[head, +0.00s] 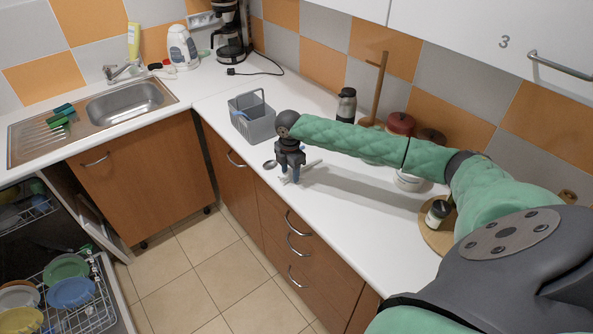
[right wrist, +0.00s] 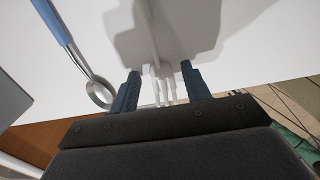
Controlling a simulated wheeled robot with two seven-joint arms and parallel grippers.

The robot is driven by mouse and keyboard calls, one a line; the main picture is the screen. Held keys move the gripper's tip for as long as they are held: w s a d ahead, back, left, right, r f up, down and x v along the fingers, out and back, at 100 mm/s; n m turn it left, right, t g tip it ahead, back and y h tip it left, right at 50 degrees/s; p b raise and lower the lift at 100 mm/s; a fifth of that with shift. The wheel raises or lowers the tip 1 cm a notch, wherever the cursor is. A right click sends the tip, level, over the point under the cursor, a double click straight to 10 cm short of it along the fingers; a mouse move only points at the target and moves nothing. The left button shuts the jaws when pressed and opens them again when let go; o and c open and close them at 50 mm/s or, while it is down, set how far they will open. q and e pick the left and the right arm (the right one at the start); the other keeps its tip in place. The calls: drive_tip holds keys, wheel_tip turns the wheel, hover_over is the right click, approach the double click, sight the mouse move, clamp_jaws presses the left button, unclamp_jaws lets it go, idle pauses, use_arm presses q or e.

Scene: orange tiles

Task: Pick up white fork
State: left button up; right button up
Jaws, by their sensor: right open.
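The white fork (head: 312,164) lies on the white countertop near its front edge. In the head view my right gripper (head: 288,178) is directly over it and hides its middle. In the right wrist view the fork (right wrist: 163,78) shows between my two open fingers (right wrist: 158,88), with its tines toward the gripper and its handle running up into shadow. The fingers stand apart on either side of the tines. I cannot tell how far above the counter the fingertips are. My left gripper is not in view.
A spoon (head: 270,164) lies just left of the gripper; a blue-handled utensil (right wrist: 98,92) shows beside the left finger in the wrist view. A grey cutlery basket (head: 256,127) stands behind. Jars (head: 400,125) stand toward the wall. An open dishwasher rack (head: 88,318) is lower left.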

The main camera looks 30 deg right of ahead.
drive_tip(key=shift+f, duration=0.2)
clamp_jaws()
drive_tip(key=shift+r, duration=0.15)
